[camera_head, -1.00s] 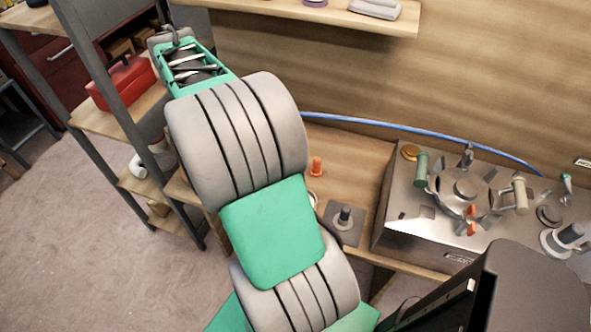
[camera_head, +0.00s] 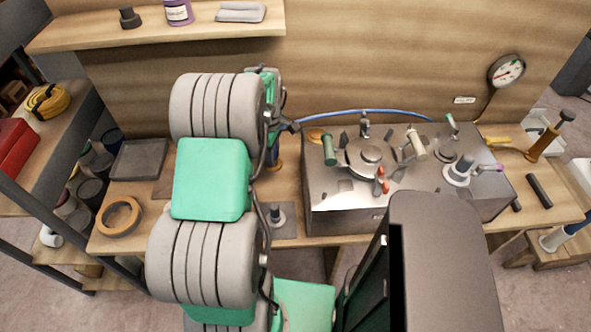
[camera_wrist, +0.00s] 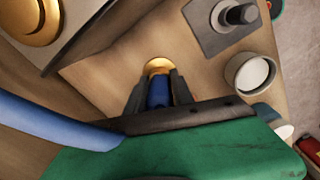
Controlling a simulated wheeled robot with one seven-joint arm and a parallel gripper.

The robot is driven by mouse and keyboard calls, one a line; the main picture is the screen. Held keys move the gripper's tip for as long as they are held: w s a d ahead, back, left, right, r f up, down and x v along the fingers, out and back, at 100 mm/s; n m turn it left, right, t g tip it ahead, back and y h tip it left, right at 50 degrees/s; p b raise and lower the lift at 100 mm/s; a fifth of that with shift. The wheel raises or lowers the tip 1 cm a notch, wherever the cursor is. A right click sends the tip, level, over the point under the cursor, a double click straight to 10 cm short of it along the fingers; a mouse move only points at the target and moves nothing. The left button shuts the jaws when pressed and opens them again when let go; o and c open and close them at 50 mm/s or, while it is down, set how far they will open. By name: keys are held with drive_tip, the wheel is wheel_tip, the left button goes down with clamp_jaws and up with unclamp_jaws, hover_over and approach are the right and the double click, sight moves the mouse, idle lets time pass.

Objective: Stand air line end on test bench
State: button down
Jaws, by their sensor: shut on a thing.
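The blue air line (camera_head: 370,112) arcs along the back wall, over the rear of the steel test bench (camera_head: 335,205). In the wrist view, the line (camera_wrist: 60,122) crosses at lower left. My gripper (camera_wrist: 158,88) is shut on the air line end (camera_wrist: 158,94), a blue sleeve with a brass tip pointing away from the wrist. In the head view, the brass tip (camera_head: 276,164) shows just right of my arm, left of the bench. My arm hides most of the gripper there. I cannot tell whether the tip touches the wooden table.
A grey plate with a dark peg (camera_wrist: 240,14) and a white cup (camera_wrist: 250,74) are near the gripper. A brass disc (camera_head: 316,134) lies at the bench's left rear corner. Handles and a round fitting (camera_head: 370,155) stand on the bench top. A shelf (camera_head: 160,30) hangs above.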

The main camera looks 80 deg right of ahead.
wheel_tip(320, 180, down, 8)
drive_tip(key=shift+r, duration=0.1)
drive_tip(key=c, duration=1.1)
unclamp_jaws()
